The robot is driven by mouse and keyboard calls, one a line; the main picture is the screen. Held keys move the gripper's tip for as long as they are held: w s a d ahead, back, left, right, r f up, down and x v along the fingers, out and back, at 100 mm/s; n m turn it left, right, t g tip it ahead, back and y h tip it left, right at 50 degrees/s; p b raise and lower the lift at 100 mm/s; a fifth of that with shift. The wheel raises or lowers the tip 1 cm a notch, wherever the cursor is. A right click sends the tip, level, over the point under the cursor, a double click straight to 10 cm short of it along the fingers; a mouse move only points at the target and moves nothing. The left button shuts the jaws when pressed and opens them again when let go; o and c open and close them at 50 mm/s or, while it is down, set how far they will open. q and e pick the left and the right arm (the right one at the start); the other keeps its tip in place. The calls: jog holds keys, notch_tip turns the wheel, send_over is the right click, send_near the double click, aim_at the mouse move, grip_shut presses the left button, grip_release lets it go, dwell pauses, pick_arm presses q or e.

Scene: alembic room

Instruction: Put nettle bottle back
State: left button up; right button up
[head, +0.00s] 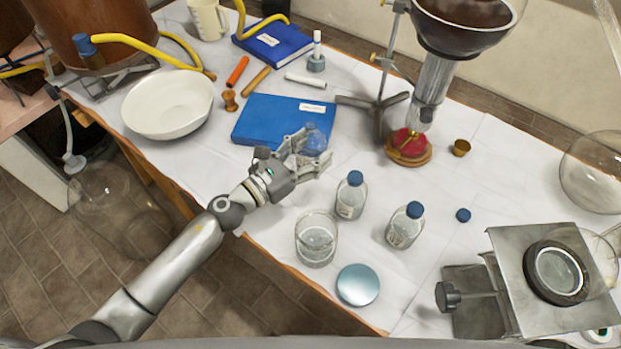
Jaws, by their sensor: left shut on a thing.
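My left gripper (311,154) reaches in from the left over the table, near the lower right corner of the large blue book. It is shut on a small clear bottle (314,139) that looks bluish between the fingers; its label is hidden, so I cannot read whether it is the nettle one. Two clear bottles with blue caps and pale labels stand upright to the right of the gripper: a nearer-left one (350,197) and another (404,228) further right. Their label text is too small to read. My right gripper is not in view.
A glass beaker (315,240) and a round blue-grey disc (358,285) lie near the front edge. The blue book (262,122) is behind the gripper, a white bowl (168,104) to its left. A burner stand (376,125), loose blue cap (463,215) and metal apparatus (500,290) are rightward.

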pick_arm(q)
notch_tip(320, 180, down, 7)
jog(key=shift+b, duration=1)
jog(key=shift+f, duration=0.15)
jog(key=o, duration=1.3)
